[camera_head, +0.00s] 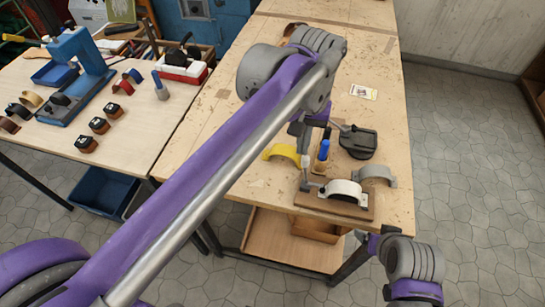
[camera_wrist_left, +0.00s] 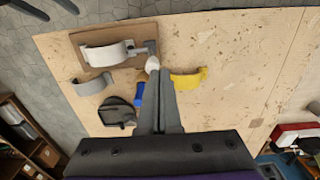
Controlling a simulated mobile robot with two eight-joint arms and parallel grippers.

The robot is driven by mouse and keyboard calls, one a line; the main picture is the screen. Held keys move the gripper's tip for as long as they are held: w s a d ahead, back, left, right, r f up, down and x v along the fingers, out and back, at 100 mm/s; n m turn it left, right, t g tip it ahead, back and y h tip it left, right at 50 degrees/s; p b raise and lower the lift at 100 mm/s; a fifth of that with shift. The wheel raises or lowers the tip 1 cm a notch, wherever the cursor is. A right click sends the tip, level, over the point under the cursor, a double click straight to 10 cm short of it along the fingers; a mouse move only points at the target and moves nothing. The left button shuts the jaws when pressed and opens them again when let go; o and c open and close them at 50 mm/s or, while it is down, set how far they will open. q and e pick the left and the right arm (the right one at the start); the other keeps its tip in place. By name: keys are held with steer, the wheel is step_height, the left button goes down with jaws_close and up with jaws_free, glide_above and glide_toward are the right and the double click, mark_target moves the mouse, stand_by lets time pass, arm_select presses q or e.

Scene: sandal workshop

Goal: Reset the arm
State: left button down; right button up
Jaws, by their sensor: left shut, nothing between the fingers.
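My left arm crosses the head view, and its gripper (camera_head: 304,146) points down over the workbench (camera_head: 230,150). The left wrist view shows its fingers (camera_wrist_left: 163,85) together and empty. Their tips appear close to the white knob (camera_wrist_left: 152,64) of an upright clamp lever; I cannot tell whether they touch. The clamp sits on a wooden board (camera_head: 300,199) with a white arched strap (camera_head: 343,189). My right arm shows at the lower right, off the bench edge; its gripper (camera_head: 360,240) is small and partly cut off from clear view.
Around the left gripper are a yellow strap (camera_head: 281,152), a blue-topped bottle (camera_head: 323,150), a grey strap (camera_head: 375,174) and a dark pad-like tool (camera_head: 358,141). A card (camera_head: 363,92) lies farther back. The left table (camera_head: 60,120) holds a blue press (camera_head: 80,75). Floor is clear at right.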

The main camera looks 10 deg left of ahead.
arm_select(q)
steer(key=shift+s+a, duration=0.1)
steer(key=shift+a, duration=0.2)
steer(key=shift+f, duration=0.1)
steer(key=s+a+f+t, duration=0.6)
steer(key=s+a+f, duration=0.5)
steer(key=a+f, duration=0.3)
steer(key=shift+a+f, duration=0.25)
steer(key=shift+f, duration=0.55)
